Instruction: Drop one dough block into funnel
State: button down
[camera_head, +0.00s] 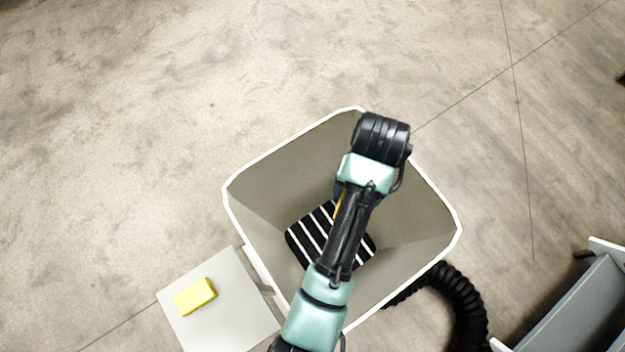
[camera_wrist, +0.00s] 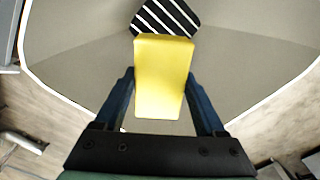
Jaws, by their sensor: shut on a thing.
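In the wrist view my gripper (camera_wrist: 163,98) is shut on a yellow dough block (camera_wrist: 162,75), with a dark blue finger on each side of it. The block is held over the open mouth of the funnel (camera_wrist: 75,50), apart from its walls. In the head view the funnel (camera_head: 265,185) is a wide bin with a white rim and a black and white striped bottom. My arm reaches over it and hides most of the gripper and held block. A second yellow dough block (camera_head: 195,296) lies on a grey side table.
The grey side table (camera_head: 235,325) stands at the funnel's lower left. A black ribbed hose (camera_head: 462,300) curves out at the funnel's lower right. A grey machine part (camera_head: 575,305) is at the right edge. The floor above and left is clear.

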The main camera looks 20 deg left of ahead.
notch_tip(320, 180, down, 7)
jog(key=b, duration=0.5)
notch_tip(320, 180, up, 10)
jog(key=s+n+p, duration=0.1)
jog(key=n+p, duration=0.1)
jog(key=p, duration=1.9)
notch_tip(320, 180, down, 6)
jog(key=b, duration=0.5)
jog(key=shift+b, duration=0.4)
jog(key=shift+s, duration=0.1)
grip_release()
jog(key=shift+r, duration=0.1)
notch_tip(320, 180, up, 13)
